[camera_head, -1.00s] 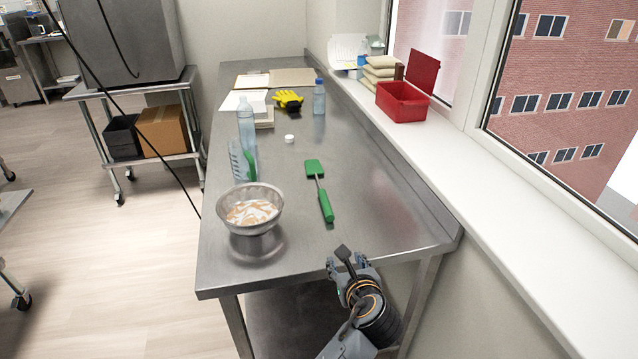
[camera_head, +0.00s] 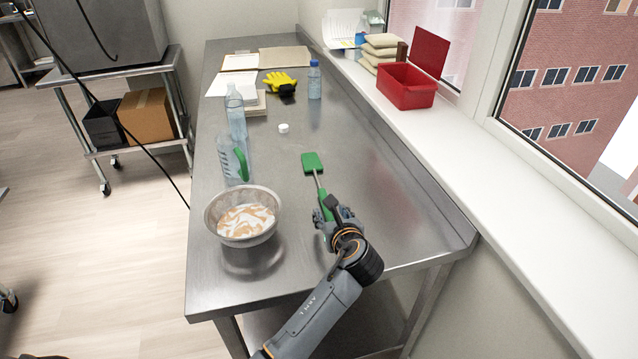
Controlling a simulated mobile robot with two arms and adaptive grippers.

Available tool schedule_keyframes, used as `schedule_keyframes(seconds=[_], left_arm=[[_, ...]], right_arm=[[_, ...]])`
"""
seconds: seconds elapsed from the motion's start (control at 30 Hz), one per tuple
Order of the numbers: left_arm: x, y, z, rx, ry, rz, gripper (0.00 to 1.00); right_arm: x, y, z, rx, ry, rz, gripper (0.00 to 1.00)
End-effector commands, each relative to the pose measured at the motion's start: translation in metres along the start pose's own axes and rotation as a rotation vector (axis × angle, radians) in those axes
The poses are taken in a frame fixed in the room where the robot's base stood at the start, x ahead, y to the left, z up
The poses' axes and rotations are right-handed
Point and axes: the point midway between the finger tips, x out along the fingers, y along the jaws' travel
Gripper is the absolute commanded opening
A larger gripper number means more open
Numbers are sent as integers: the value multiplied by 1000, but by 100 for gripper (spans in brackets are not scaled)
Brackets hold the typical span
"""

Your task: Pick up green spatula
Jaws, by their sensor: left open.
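The green spatula (camera_head: 313,163) lies on the steel table (camera_head: 385,225), its flat green head toward the back and its green handle toward the front. My left gripper (camera_head: 329,209) is over the handle end, with the fingers around or just above it. The gripper is open. It hides most of the handle, so I cannot tell whether a finger touches it. My right gripper is not in view.
A metal bowl (camera_head: 243,214) with pale contents stands left of the gripper. Behind it are a clear jug with a green handle (camera_head: 238,161) and a clear bottle (camera_head: 235,112). A white cap (camera_head: 283,128) and yellow gloves (camera_head: 280,82) lie farther back.

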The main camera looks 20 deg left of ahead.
Motion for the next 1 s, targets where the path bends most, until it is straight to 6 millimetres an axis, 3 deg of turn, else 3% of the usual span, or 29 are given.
schedule_keyframes(seconds=[0.17,0.33,0.6,0.93,1.0], left_arm=[[20,0,0,1,0,1,49],[32,-2,1,0,0,1,49],[68,-6,0,1,1,1,49],[75,-6,0,0,0,-1,49],[75,-6,0,0,0,-1,35]], right_arm=[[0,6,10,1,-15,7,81],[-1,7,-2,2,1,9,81],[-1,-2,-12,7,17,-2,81],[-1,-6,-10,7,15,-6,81],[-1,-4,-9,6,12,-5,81]])
